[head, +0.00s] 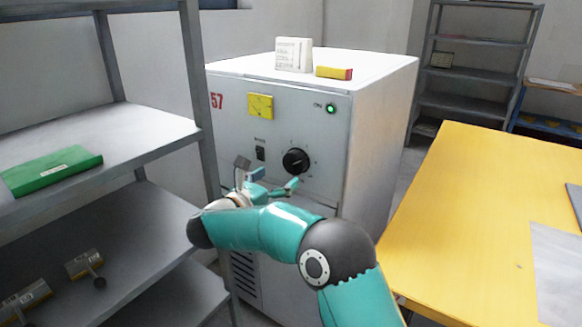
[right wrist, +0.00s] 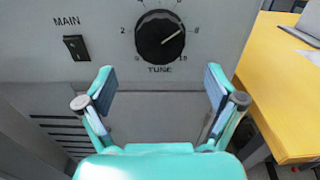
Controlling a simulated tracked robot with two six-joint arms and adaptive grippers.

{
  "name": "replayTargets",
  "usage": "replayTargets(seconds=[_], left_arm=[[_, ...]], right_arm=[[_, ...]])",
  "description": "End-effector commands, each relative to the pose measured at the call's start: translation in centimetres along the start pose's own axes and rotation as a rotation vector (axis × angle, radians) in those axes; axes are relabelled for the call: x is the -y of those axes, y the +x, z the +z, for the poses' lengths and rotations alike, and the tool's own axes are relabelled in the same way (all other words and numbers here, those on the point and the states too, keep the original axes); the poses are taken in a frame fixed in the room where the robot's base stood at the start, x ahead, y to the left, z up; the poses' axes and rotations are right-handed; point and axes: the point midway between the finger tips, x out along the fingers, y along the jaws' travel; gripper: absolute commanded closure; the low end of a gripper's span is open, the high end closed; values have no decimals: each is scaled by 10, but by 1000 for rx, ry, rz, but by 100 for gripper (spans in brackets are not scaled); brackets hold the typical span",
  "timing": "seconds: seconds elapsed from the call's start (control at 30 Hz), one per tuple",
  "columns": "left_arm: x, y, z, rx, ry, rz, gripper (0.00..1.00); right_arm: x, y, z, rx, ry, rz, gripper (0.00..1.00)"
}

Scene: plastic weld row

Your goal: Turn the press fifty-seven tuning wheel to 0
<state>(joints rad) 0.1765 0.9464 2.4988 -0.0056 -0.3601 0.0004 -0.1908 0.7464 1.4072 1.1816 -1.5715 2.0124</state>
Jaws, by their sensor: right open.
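The grey press cabinet (head: 279,120) marked 57 stands in the middle of the head view. Its black tuning wheel (head: 296,161) is on the front, right of the main switch (head: 260,153). In the right wrist view the wheel (right wrist: 160,38) sits above the word TUNE, with 0 at lower left and 8 at right. Its white pointer line slants to the upper right, near the 8. My right gripper (head: 275,182) is open and empty, just below and left of the wheel. In the right wrist view its fingers (right wrist: 160,82) are spread below the wheel, apart from it. My left gripper is out of view.
A yellow table (head: 480,200) stands to the right. A white box (head: 294,54) and a yellow-red block (head: 333,72) are on the press. A green lamp (head: 331,108) glows beside ON.

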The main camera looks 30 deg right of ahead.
Motion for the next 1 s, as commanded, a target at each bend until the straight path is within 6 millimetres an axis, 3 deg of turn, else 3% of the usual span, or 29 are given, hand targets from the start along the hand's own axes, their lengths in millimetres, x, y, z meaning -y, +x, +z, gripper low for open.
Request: replayTargets(seconds=[0.1,0.3,0.73,0.77,1.0], left_arm=[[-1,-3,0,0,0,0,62],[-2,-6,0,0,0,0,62],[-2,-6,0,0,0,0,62],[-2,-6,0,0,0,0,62],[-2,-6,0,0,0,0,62]], right_arm=[[0,25,0,0,-2,-3,7],[0,52,0,0,-1,0,7],[-1,61,0,0,-2,2,7],[-1,61,0,0,-2,2,9],[-1,61,0,0,-2,3,49]])
